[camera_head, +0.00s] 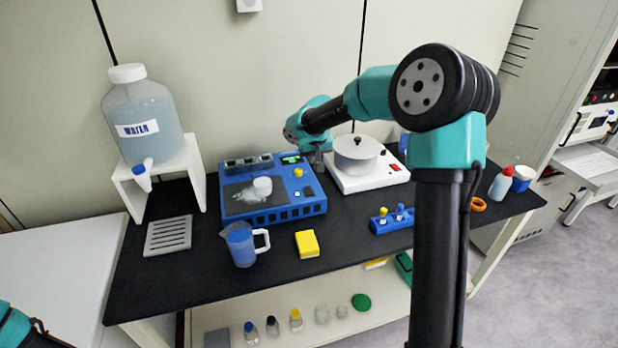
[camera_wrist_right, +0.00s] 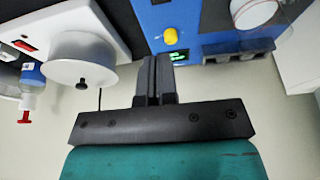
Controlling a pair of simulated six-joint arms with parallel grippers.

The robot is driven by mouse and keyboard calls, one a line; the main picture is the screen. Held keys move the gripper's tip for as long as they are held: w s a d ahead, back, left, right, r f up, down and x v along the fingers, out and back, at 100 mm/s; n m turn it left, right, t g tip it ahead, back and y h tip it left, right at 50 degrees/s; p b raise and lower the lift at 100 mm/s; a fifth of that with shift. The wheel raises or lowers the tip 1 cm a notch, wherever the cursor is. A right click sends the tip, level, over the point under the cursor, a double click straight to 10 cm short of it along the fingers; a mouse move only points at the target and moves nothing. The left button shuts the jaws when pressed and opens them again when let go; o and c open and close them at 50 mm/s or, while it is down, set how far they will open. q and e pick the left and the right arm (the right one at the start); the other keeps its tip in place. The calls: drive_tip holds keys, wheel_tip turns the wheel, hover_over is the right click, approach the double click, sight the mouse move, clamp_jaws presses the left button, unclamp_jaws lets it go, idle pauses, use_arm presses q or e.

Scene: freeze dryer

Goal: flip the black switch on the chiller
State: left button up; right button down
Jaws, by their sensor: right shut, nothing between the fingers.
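The blue machine, which I take to be the chiller (camera_head: 262,215), stands on the black bench with a lit green display and a yellow knob (camera_head: 298,173). A small dark switch (camera_head: 308,191) sits on its right front, below the knob. My right gripper (camera_head: 318,168) is shut and empty, pointing down at the machine's back right corner, behind the knob and apart from the switch. In the right wrist view the shut fingers (camera_wrist_right: 155,62) are beside the green display (camera_wrist_right: 178,56), with the yellow knob (camera_wrist_right: 170,35) beyond. My left gripper is out of view.
A white unit with a round pot (camera_head: 357,155) and red switch stands close right of the gripper. A water jug (camera_head: 145,110) on a white stand is at left. A pitcher (camera_head: 242,245), yellow block (camera_head: 307,244) and blue vial rack (camera_head: 392,221) line the front.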

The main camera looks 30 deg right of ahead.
sight(308, 187)
drive_tip(key=x, duration=1.3)
drive_tip(key=shift+s+a+f, duration=0.1)
drive_tip(key=shift+s+f, duration=0.05)
drive_tip(key=shift+f, duration=0.35)
